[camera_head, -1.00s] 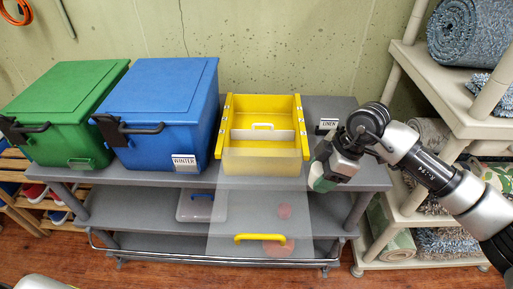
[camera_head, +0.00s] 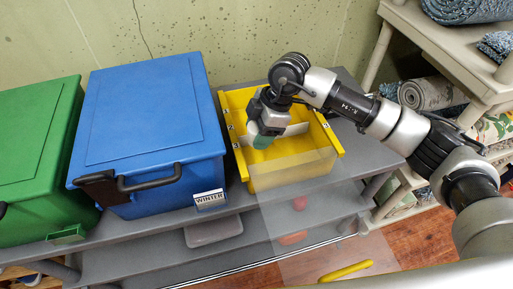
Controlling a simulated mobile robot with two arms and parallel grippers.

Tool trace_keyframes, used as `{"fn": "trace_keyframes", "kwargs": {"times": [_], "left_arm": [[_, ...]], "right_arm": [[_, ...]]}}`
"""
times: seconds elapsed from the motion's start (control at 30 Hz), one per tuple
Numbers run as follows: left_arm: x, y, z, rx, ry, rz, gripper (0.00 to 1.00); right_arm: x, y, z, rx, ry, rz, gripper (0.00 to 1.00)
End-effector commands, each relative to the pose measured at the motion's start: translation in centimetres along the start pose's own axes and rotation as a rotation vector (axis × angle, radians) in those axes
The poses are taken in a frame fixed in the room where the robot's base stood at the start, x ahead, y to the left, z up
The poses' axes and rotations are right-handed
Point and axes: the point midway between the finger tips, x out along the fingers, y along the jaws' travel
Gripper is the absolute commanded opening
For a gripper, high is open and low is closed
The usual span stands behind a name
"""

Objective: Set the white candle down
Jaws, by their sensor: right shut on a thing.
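My right gripper (camera_head: 262,133) hangs over the open yellow bin (camera_head: 326,137), near its left half, pointing down. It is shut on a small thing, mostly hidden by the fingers. Only a little white and green-teal shows at the fingertips, so I cannot clearly make out the white candle's shape. Whether the held thing touches the bin's floor I cannot tell. My left gripper is not in view.
A blue lidded bin (camera_head: 150,125) labelled WINTER stands close left, and a green bin (camera_head: 35,150) beyond it. The yellow bin's clear front (camera_head: 300,220) hangs down, with a yellow handle (camera_head: 345,271). Shelves with rolled rugs (camera_head: 432,93) stand at the right.

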Motion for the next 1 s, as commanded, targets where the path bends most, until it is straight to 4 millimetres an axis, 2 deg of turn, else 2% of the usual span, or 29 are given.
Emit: {"fn": "trace_keyframes", "kwargs": {"times": [0.1,0.37,0.57,0.97,1.0], "left_arm": [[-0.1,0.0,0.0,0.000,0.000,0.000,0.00],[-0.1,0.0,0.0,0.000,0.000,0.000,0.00],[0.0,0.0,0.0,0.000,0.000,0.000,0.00],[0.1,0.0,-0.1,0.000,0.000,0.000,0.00],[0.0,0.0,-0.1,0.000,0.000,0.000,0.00]], "right_arm": [[2.0,-0.1,0.8,0.002,0.000,-0.003,0.28],[4.7,0.0,1.9,0.000,-0.001,-0.001,0.28],[7.7,0.0,3.2,0.001,-0.001,-0.002,0.28],[8.3,0.0,3.4,-0.001,0.000,0.000,0.28],[8.3,0.0,3.4,-0.001,-0.001,0.000,0.60]]}}
